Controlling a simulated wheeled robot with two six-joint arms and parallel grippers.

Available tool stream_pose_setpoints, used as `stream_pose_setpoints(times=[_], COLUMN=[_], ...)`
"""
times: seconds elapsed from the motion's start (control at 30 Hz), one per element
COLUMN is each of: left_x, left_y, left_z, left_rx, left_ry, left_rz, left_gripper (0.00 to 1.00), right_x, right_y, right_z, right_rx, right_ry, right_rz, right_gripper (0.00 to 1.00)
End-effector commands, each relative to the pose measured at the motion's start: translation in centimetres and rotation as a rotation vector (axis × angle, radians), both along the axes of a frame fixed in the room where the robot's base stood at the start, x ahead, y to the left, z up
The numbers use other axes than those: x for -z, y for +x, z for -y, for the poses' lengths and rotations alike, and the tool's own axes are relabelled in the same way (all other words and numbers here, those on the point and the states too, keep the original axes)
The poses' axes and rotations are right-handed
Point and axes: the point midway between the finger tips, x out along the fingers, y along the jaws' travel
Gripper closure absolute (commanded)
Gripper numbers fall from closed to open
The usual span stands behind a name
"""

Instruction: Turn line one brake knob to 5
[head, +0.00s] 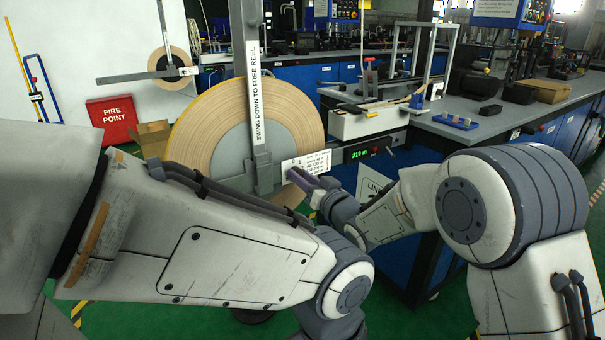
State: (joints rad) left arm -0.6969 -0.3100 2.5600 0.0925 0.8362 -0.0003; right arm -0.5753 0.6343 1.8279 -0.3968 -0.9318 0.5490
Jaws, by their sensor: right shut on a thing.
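The line one brake knob is hidden behind my right gripper (304,180), which is shut on it below the white numbered dial plate (307,162). The knob's pointer and setting cannot be read. The plate is on the grey bar in front of a large tan tape reel (205,125). A green display (359,153) on the same bar reads about 219 m. A grey upright arm (255,95) labelled "SWING DOWN TO FREE REEL" crosses the reel's front. My left arm crosses the lower left, and its gripper is out of view.
A workbench (480,118) with a blue block of pegs (455,121) stands right of the reel. A white "LINE" sign (372,184) is partly behind my right arm. A red fire point box (112,118) and a cardboard box (152,138) stand left. A second reel (168,60) is farther back.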

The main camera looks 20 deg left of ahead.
Motion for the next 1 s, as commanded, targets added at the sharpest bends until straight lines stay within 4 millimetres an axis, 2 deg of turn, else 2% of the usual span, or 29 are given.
stream_pose_setpoints(times=[0.53, 0.57, 0.6, 0.63, 1.0], left_x=[-0.19, -0.19, -0.19, -0.19, -0.27], left_y=[0.00, 0.00, 0.00, 0.00, 0.00], left_z=[0.00, 0.00, 0.00, 0.00, 0.00], left_rx=[0.000, 0.000, 0.000, 0.000, 0.000], left_ry=[0.000, 0.000, 0.000, 0.000, 0.000], left_rz=[0.000, 0.000, 0.000, 0.000, 0.000], left_gripper=[1.00, 1.00, 1.00, 1.00, 1.00], right_x=[0.39, 0.39, 0.39, 0.36, 0.10], right_y=[-0.27, -0.27, -0.28, -0.26, -0.22], right_z=[-0.19, -0.19, -0.19, -0.17, 0.24], right_rx=[-0.007, -0.007, -0.007, -0.007, -0.001], right_ry=[0.010, 0.010, 0.010, 0.010, 0.014], right_rz=[-0.026, -0.026, -0.025, -0.025, -0.022], right_gripper=[1.00, 0.62, 0.47, 0.36, 0.36])
